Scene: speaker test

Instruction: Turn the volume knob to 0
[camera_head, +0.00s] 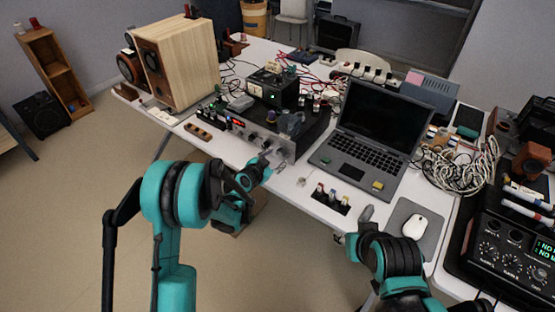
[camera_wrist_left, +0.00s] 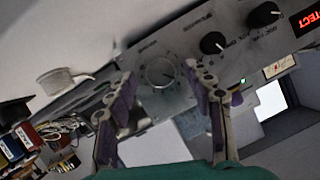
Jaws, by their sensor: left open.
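A silver-faced amplifier (camera_head: 240,131) sits near the table's front edge. In the left wrist view its panel (camera_wrist_left: 200,28) shows a large round silver knob (camera_wrist_left: 161,72) and two black knobs, the nearer black one (camera_wrist_left: 213,43) just right of the silver one. My left gripper (camera_head: 266,161) is at the right part of the panel. In the wrist view its open fingers (camera_wrist_left: 158,82) stand on either side of the silver knob; I cannot tell whether they touch it. The volume label is not readable. My right gripper (camera_head: 354,226) is by the table's front edge, its fingers unclear.
An open laptop (camera_head: 372,140) stands right of the amplifier. A small switch strip (camera_head: 332,200) and a white mouse (camera_head: 415,226) are near the front edge. A wooden speaker (camera_head: 180,60) stands back left. Tangled cables (camera_head: 460,165) and a black console (camera_head: 510,250) are at the right.

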